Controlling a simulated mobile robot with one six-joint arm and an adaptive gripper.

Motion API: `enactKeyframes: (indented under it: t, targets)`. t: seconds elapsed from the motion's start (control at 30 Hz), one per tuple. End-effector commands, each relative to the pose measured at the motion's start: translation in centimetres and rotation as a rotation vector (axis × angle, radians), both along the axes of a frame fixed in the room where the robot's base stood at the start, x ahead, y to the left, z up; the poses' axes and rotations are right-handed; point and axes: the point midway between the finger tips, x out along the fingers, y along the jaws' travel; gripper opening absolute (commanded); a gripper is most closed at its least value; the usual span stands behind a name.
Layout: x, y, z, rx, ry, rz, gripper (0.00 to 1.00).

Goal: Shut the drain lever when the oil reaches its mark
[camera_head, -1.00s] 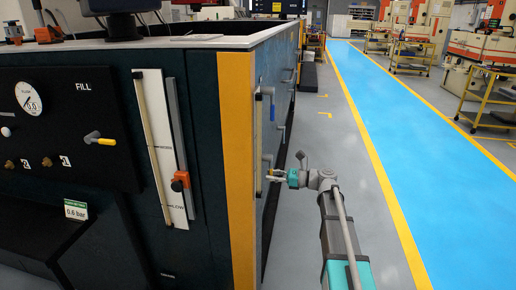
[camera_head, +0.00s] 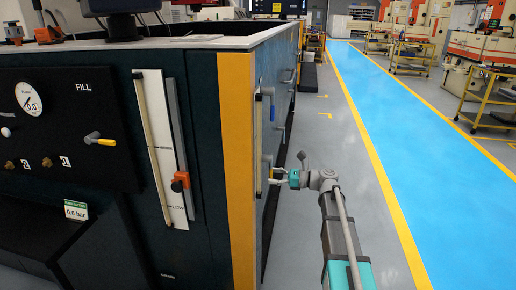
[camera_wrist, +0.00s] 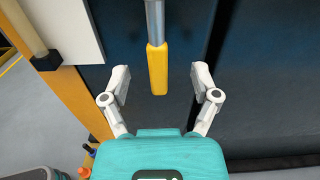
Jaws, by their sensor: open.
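The drain lever's yellow grip (camera_wrist: 157,69) hangs straight down on a grey rod in the wrist view. My gripper (camera_wrist: 160,76) is open, with one white finger on each side of the grip and a gap to both. In the head view my gripper (camera_head: 275,176) is beside the machine's right-hand face, and the lever is hard to make out there. A sight gauge (camera_head: 159,150) on the front face has a pale tube, a LOW mark (camera_head: 176,206) and an orange clamp (camera_head: 180,182) just above it. I cannot tell the oil level in the tube.
A FILL lever (camera_head: 100,140) with a yellow grip and a round dial (camera_head: 29,99) are on the front panel. A yellow post (camera_head: 237,160) forms the machine's corner.

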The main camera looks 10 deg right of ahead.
Motion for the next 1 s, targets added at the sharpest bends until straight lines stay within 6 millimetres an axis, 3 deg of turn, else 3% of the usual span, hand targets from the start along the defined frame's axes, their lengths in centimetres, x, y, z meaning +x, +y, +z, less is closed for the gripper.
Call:
enactKeyframes:
  t: [1.0]
  targets:
    - [-2.2, -6.7, 0.0, 0.000, 0.000, -0.001, 0.79]
